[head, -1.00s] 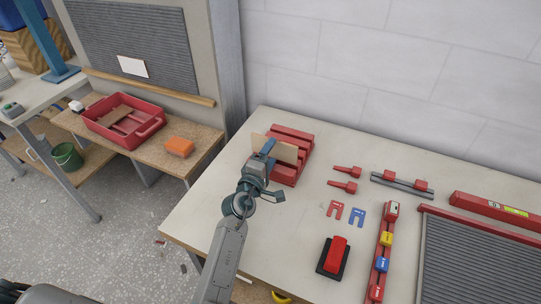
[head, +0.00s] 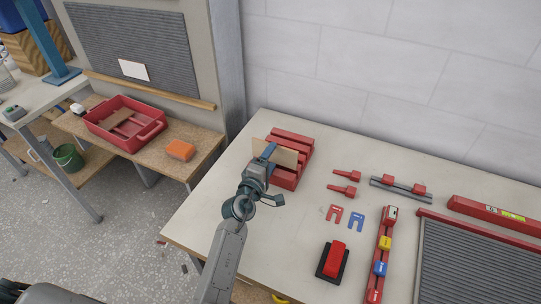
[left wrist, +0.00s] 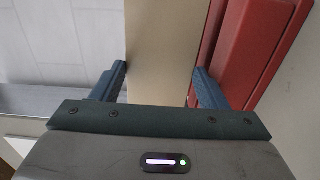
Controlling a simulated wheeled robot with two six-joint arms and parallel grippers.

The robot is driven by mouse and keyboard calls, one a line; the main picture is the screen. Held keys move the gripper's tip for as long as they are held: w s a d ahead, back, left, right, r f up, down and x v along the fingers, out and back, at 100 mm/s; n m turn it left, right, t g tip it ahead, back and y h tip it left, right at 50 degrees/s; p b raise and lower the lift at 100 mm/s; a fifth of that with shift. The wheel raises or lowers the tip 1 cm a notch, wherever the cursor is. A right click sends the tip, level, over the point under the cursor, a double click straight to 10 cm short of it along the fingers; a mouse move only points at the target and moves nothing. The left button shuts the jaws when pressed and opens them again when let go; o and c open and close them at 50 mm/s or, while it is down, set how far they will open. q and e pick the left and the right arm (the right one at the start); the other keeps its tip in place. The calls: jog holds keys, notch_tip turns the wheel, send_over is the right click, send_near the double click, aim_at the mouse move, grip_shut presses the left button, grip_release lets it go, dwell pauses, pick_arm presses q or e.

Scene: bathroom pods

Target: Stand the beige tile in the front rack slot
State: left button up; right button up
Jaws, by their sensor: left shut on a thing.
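The beige tile (head: 288,157) is upright on edge at the red rack (head: 293,137) on the pale workbench. My left gripper (head: 267,153) is shut on the tile near its left part. In the left wrist view the tile (left wrist: 160,45) runs between the two blue fingers of the gripper (left wrist: 161,85), with the red rack (left wrist: 262,45) close along its right side. The tile's lower edge is hidden, so I cannot tell whether it is seated in a slot. My right gripper is not in view.
Red pegs (head: 347,175), a rail (head: 402,187) and red and blue forked pieces (head: 335,214) lie right of the rack. A red-and-black block (head: 333,260) is nearer. The bench left of the rack is clear. A red tray (head: 125,122) stands on a side table.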

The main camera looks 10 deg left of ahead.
pick_arm(q)
jog(key=r+p, duration=0.2)
jog(key=r, duration=0.1)
jog(key=shift+a, duration=0.2)
notch_tip(320, 180, up, 6)
jog(key=n+p, duration=1.1)
jog(key=n, duration=0.7)
jog(key=shift+d+r, duration=0.15)
jog(key=shift+d, duration=0.05)
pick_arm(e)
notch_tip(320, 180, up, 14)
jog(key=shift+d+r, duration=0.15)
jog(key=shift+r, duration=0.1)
pick_arm(q)
jog(key=shift+w, duration=0.1)
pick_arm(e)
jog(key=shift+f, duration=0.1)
pick_arm(q)
notch_tip(320, 180, down, 6)
jog(key=b, duration=0.5)
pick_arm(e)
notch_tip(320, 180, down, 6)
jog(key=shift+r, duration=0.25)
pick_arm(q)
jog(key=shift+f+b, duration=2.5)
jog(key=shift+b, duration=0.05)
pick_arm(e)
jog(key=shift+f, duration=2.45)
